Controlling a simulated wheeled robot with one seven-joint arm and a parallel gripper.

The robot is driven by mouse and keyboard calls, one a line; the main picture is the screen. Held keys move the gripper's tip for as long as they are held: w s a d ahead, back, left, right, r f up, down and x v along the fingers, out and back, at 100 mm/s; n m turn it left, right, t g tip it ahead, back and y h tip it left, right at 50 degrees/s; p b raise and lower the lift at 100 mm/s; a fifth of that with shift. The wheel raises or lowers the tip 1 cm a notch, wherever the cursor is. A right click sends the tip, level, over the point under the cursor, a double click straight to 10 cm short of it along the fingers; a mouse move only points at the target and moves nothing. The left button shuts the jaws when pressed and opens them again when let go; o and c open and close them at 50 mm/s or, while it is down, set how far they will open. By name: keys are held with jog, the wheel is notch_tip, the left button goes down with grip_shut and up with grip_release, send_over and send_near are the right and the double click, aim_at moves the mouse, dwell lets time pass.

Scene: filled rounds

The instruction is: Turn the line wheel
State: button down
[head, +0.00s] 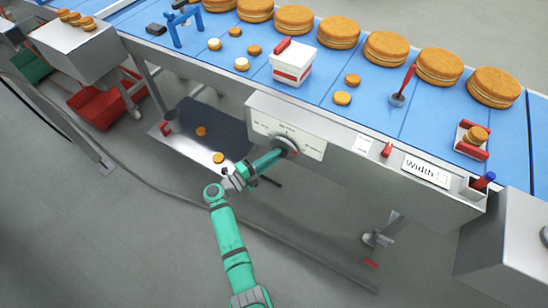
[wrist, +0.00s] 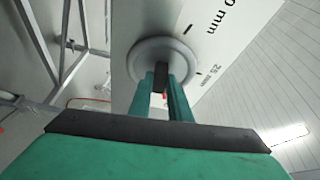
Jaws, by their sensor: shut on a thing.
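The line wheel (head: 287,143) is a round grey dial on a pale scale plate (head: 312,150) on the conveyor's front side. In the wrist view, the wheel (wrist: 150,53) is a light grey disc with a dark grip piece at its middle, beside printed "mm" marks. My gripper (head: 277,154) reaches up to the wheel from the lower left. In the wrist view, its green fingers (wrist: 162,80) are shut on the wheel's dark grip piece. The fingers hide part of the wheel, and I cannot read its setting.
Large filled rounds (head: 386,48) stand along the blue conveyor belt (head: 225,65), with small rounds and a white box (head: 294,63). A "Width" label (head: 425,168) and a red part (head: 388,149) sit right of the wheel. A dark tray (head: 215,130) lies below. The floor in front is mostly open.

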jog(key=shift+s+m, duration=0.1)
jog(key=shift+m, duration=0.7)
jog(key=c, duration=1.6)
grip_release()
jog(key=shift+c, duration=0.2)
jog(key=shift+d+r, duration=0.1)
jog(key=v, duration=1)
jog(key=shift+s+a+r, duration=0.2)
jog(key=shift+a+r, duration=0.05)
jog(key=shift+a, duration=0.1)
